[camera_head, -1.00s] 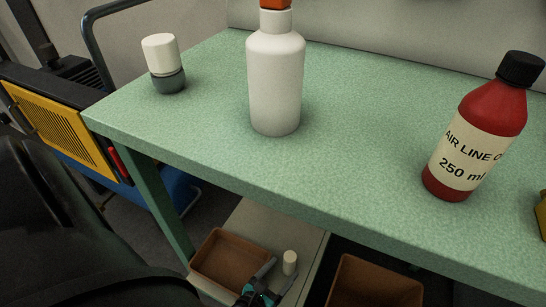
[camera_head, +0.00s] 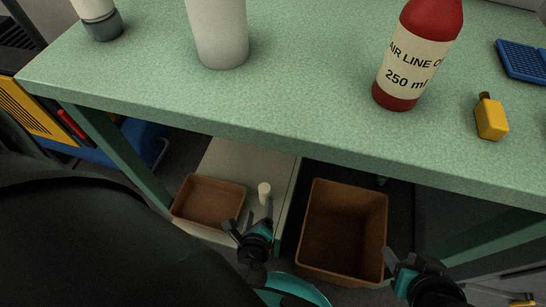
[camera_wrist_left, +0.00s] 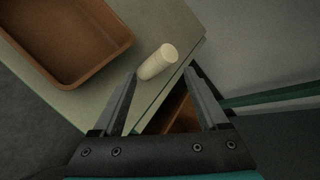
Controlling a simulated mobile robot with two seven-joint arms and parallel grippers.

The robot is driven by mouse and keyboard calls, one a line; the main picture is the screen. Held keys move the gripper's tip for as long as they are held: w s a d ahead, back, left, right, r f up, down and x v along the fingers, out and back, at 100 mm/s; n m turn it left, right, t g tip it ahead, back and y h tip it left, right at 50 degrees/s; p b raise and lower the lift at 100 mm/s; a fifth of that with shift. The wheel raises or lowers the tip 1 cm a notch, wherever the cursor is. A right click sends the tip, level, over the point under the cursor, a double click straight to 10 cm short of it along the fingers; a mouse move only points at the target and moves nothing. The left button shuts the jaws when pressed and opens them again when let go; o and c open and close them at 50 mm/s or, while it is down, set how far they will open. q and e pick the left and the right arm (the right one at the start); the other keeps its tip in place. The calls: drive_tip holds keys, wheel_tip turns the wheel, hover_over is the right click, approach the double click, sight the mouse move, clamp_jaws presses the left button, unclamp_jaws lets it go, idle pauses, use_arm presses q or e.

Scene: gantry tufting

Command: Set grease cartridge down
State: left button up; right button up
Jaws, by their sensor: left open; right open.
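A small cream cylinder, which I take to be the grease cartridge (camera_head: 265,192), stands on the pale low shelf (camera_head: 228,165) under the bench, right of a shallow brown bin. My left gripper (camera_head: 247,220) is open just in front of it. In the left wrist view the cartridge (camera_wrist_left: 156,63) shows just beyond and between the spread fingertips (camera_wrist_left: 160,76); I see no finger pressed on it. My right gripper (camera_head: 402,261) is open and empty, near the right edge of a deeper brown bin.
The shallow bin (camera_head: 182,213) and the deeper bin (camera_head: 381,225) flank the cartridge. The green bench top (camera_head: 290,108) overhangs them. On it stand a white bottle (camera_head: 219,35), a red oil bottle (camera_head: 420,50), a grey-and-white container (camera_head: 103,25) and a yellow bottle (camera_head: 491,119).

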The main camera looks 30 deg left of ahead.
use_arm(q)
drive_tip(key=d+r+n+g+h, duration=0.1)
drive_tip(key=d+r+n+h, duration=0.1)
drive_tip(key=r+n, duration=0.7)
drive_tip(key=d+r+n+g+h, duration=0.2)
drive_tip(key=d+r+n+h, duration=0.1)
drive_tip(key=r+n, duration=0.5)
drive_tip(key=shift+s+d+r+n+h, duration=0.15)
drive_tip(key=shift+s+r+n+h, duration=0.2)
drive_tip(key=shift+n+h, duration=0.55)
